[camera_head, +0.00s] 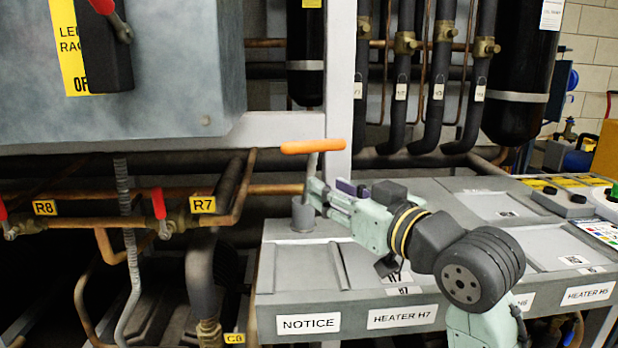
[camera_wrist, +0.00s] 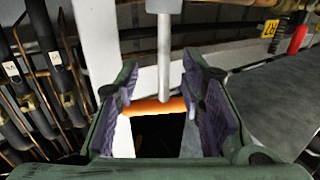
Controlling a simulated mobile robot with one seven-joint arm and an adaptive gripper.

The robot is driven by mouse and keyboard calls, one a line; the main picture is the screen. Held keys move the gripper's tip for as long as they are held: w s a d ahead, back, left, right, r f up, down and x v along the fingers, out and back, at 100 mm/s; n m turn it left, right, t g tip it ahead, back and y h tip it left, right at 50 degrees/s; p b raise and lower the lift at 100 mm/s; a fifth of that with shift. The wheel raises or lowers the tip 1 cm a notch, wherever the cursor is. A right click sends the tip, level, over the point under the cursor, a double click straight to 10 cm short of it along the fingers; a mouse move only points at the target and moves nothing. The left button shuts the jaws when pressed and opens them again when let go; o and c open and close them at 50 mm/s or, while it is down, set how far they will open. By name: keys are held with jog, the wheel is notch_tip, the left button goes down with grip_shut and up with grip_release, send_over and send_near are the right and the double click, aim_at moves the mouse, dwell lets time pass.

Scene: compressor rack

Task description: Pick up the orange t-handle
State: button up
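The orange t-handle (camera_head: 313,146) stands upright, its grey shaft going down into a grey round holder (camera_head: 303,216) on the bench top. My gripper (camera_head: 318,194) reaches in from the right, beside the shaft and below the orange bar. In the wrist view, the t-handle's orange bar (camera_wrist: 160,107) and shaft show between the spread fingers of my gripper (camera_wrist: 163,85). Gaps show on both sides of the shaft, so the gripper is open and holds nothing. How far the fingers reach past the shaft is hard to tell.
A grey bench (camera_head: 400,318) with heater labels carries the holder. A large grey-blue box (camera_head: 130,110) hangs at upper left, and a white post (camera_head: 340,90) stands behind the t-handle. Copper pipes with red valve handles (camera_head: 158,203) lie left. Control boxes (camera_head: 562,201) sit at right.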

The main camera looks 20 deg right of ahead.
jog(key=p+x, duration=0.1)
jog(key=x, duration=0.5)
jog(key=shift+w+a+f+p, duration=0.25)
jog(key=shift+w+a+p, duration=0.05)
jog(key=shift+w+p, duration=0.05)
grip_shut()
dwell(0.5)
